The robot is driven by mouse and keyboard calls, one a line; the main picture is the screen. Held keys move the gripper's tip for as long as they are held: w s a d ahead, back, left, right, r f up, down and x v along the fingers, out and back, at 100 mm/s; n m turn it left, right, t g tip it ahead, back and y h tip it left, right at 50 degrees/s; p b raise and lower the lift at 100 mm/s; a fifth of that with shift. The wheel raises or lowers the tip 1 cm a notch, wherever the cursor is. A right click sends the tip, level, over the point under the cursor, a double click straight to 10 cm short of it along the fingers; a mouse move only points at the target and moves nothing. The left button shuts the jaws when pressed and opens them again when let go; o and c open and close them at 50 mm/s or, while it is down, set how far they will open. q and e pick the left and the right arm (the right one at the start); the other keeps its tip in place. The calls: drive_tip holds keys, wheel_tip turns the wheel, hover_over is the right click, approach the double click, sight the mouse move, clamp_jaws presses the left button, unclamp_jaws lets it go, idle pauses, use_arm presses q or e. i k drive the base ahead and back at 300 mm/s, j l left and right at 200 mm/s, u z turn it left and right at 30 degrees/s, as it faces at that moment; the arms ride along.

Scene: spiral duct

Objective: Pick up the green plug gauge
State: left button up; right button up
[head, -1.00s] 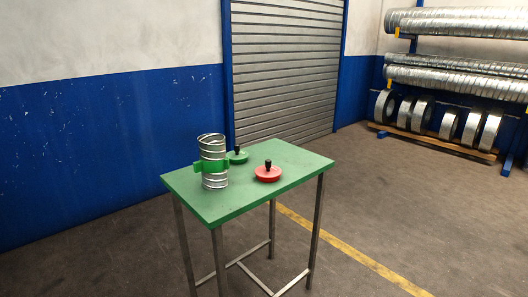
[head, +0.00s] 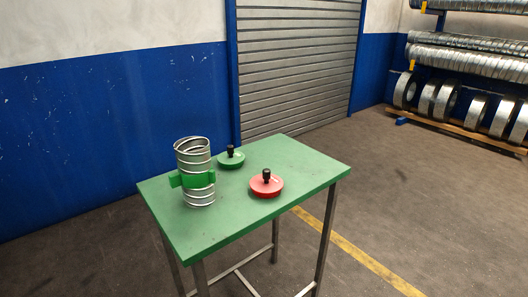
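The green plug gauge (head: 231,161) is a flat round disc with an upright black knob. It sits on the green table (head: 300,157) near its back edge, behind and right of the spiral duct. A similar red plug gauge (head: 266,187) with a black knob sits in front of it and to its right. The silver spiral duct piece (head: 199,197) stands upright at the table's left, with a green band (head: 198,180) around its middle. Neither of my grippers shows in the head view.
The table has thin metal legs and bare room at its right and front. A blue and white wall (head: 90,140) and a grey roller shutter (head: 290,70) stand behind. A rack of silver ducts (head: 470,65) is at the far right. Open floor surrounds the table.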

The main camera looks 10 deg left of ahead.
sight(230, 160)
drive_tip(key=i+l+u, duration=0.45)
drive_tip(key=i+l, duration=0.3)
